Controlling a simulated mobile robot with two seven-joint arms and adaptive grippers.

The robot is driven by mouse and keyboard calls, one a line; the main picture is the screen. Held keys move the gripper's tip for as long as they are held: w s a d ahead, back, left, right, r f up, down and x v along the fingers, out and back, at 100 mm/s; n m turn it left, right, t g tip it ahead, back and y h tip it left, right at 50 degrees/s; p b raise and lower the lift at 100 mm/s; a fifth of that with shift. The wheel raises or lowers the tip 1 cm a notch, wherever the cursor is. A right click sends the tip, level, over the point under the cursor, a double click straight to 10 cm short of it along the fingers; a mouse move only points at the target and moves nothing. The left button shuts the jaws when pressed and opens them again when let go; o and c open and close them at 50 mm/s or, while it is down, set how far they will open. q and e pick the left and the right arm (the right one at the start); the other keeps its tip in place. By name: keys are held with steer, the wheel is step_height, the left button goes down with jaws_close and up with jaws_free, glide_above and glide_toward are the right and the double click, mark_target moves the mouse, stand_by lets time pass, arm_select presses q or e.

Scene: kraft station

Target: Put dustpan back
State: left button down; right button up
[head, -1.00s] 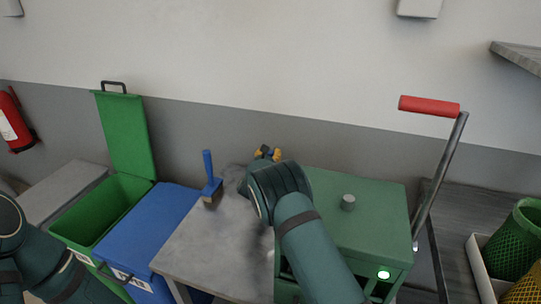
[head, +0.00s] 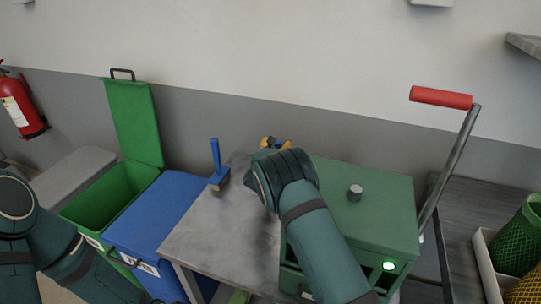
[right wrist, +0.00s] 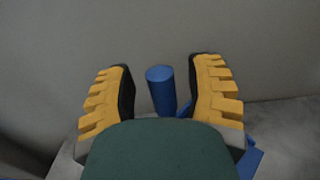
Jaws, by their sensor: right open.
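The dustpan shows in the right wrist view as an upright blue handle (right wrist: 161,90), with blue parts low at the right. My right gripper (right wrist: 162,88) is open, its yellow-padded fingers on either side of the handle with gaps showing. In the head view my right gripper (head: 276,144) is over the back of the grey table (head: 215,235), and my arm hides most of the dustpan. A blue-handled brush (head: 216,160) stands on the table to its left. My left arm shows at the left edge, but its gripper is out of view.
A green bin (head: 135,125) with its lid up and a blue bin (head: 165,215) stand left of the table. A green machine (head: 375,205) with a red-handled lever (head: 440,97) stands at the right. The wall is close behind the table.

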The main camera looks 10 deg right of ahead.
steer(key=p+v, duration=0.1)
steer(key=v, duration=1)
steer(key=shift+w, duration=0.1)
